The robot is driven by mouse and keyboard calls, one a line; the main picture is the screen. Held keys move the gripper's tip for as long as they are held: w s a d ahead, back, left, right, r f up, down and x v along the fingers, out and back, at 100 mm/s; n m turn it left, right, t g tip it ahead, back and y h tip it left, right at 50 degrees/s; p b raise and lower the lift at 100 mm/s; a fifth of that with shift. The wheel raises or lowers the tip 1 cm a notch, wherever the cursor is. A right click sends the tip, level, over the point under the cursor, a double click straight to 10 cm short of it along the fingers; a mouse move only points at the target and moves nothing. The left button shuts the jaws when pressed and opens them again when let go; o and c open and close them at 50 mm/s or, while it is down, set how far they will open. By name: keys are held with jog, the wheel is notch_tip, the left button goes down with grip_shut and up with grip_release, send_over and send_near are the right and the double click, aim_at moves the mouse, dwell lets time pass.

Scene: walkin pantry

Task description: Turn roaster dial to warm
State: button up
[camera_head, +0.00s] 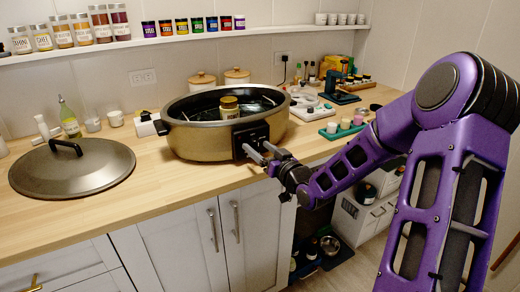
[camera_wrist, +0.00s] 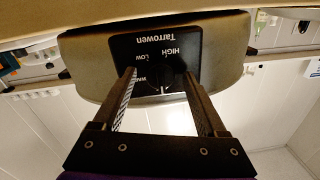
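The roaster (camera_head: 205,140) is a large oval gold-brown pan with a dark rim, standing on the wooden counter. Its black control panel (camera_head: 250,137) faces the front. In the wrist view the panel (camera_wrist: 150,42) appears upside down and reads "Tarrowen", with HIGH, LOW and a partly hidden WARM. The dial (camera_wrist: 162,86) is dark on dark, with a thin pale line; its exact setting is unclear. My gripper (camera_head: 258,152) is at the panel. In the wrist view my gripper (camera_wrist: 159,73) has its fingers spread apart on either side of the dial area; contact cannot be told.
A jar with a gold lid (camera_head: 229,107) stands in the roaster. The roaster's lid (camera_head: 72,168) lies on the counter at left. A bottle (camera_head: 68,118) and cups stand behind it. Trays with small items (camera_head: 341,130) are at right. Cabinet doors (camera_head: 215,245) are below.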

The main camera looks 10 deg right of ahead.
grip_shut()
jog(key=shift+m, duration=0.4)
jog(key=m+p, duration=0.2)
jog(key=m, duration=0.1)
jog(key=m+p, duration=0.1)
jog(key=m, duration=0.2)
jog(key=shift+m, duration=0.4)
jog(key=m+p, duration=0.1)
jog(key=m, duration=0.2)
jog(key=m+p, duration=0.1)
jog(key=m, duration=0.2)
jog(key=shift+a+f+m+t, duration=0.1)
jog(key=shift+f+m+t, duration=0.1)
jog(key=shift+m+t, duration=0.15)
jog(key=shift+o, duration=0.4)
grip_release()
